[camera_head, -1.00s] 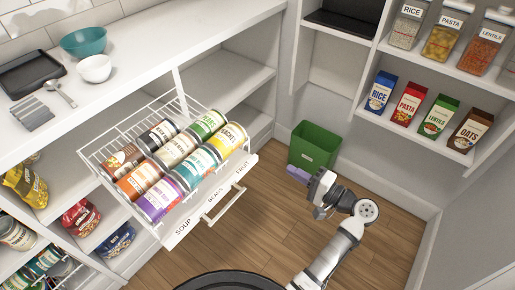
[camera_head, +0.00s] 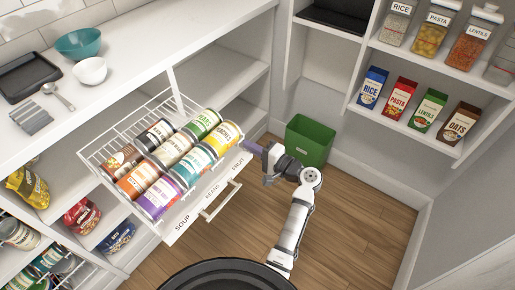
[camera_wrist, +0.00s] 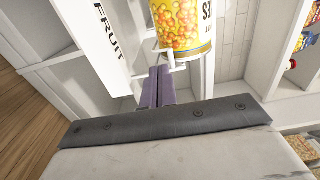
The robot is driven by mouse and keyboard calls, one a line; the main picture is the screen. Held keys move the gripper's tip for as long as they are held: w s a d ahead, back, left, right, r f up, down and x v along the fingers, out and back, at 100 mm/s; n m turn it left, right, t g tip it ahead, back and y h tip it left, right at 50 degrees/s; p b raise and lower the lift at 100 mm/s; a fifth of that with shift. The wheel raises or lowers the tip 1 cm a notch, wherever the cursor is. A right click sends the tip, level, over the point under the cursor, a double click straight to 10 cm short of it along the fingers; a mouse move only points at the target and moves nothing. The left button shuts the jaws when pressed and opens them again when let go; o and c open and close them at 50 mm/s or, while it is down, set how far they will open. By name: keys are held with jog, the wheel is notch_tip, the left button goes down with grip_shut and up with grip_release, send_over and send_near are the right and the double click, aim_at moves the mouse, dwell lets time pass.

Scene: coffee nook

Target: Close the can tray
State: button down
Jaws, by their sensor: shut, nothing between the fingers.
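The can tray (camera_head: 100,160) is a white wire drawer pulled out from the shelving, with several cans standing in rows. Its white front panel (camera_head: 178,226) reads SOUP, BEANS and FRUIT and carries a bar handle (camera_head: 222,203). My gripper (camera_head: 251,147) is shut and empty, with purple fingers, at the right end of the tray by the yellow can (camera_head: 227,137). In the wrist view the fingers (camera_wrist: 156,88) point toward the tray's end, just below the yellow can (camera_wrist: 181,25) and beside the front panel (camera_wrist: 103,45). I cannot tell whether they touch.
A green bin (camera_head: 309,140) stands on the floor behind my arm. A counter above holds a teal bowl (camera_head: 81,43), a white bowl (camera_head: 90,71) and a black tray (camera_head: 28,77). Shelves with boxes and jars are at right. The wooden floor (camera_head: 345,215) is clear at right.

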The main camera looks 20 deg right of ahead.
aim_at(181, 107)
dwell(0.3)
jog(key=b+x, duration=1)
jog(key=x, duration=2)
jog(key=shift+w+a+f, duration=0.15)
jog(key=shift+b+x, duration=0.3)
jog(key=shift+x, duration=0.6)
